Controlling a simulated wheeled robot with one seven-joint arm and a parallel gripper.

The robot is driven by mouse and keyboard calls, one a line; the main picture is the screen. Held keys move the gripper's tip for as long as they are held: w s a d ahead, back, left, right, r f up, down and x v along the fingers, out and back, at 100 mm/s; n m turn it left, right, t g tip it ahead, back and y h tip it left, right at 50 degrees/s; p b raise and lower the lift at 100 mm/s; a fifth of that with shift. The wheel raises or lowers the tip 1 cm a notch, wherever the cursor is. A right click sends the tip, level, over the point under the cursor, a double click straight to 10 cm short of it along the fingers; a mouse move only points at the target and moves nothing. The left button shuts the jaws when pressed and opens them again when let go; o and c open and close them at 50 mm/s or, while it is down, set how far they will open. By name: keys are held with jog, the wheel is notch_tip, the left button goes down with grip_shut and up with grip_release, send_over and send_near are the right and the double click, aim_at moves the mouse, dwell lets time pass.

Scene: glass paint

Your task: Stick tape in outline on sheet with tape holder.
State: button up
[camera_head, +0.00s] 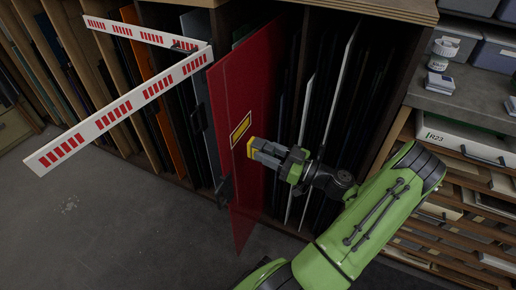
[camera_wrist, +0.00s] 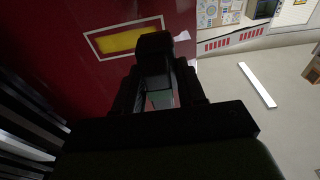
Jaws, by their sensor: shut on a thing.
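A glossy red sheet (camera_head: 242,85) stands upright, partly out of the rack. On it is a pale rectangular outline (camera_head: 232,130) with a yellow patch inside, also in the wrist view (camera_wrist: 120,41). My gripper (camera_head: 268,153) is beside the sheet, just right of and below the outline in the head view. It is shut on a small block, apparently the tape holder (camera_head: 252,146), with a yellow edge facing the sheet. In the wrist view the dark holder (camera_wrist: 154,46) covers the outline's right end. I cannot tell whether the holder touches the sheet.
A wooden rack (camera_head: 292,14) holds several upright panels close around the sheet. A red-and-white barrier (camera_head: 125,107) stands out at left, beside the sheet. A grey counter (camera_head: 462,105) and shelves are at right. The grey floor (camera_head: 90,235) is open at front left.

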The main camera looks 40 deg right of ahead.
jog(key=shift+s, duration=0.25)
jog(key=shift+d, duration=0.1)
jog(key=shift+v, duration=1.5)
jog(key=shift+r, duration=0.2)
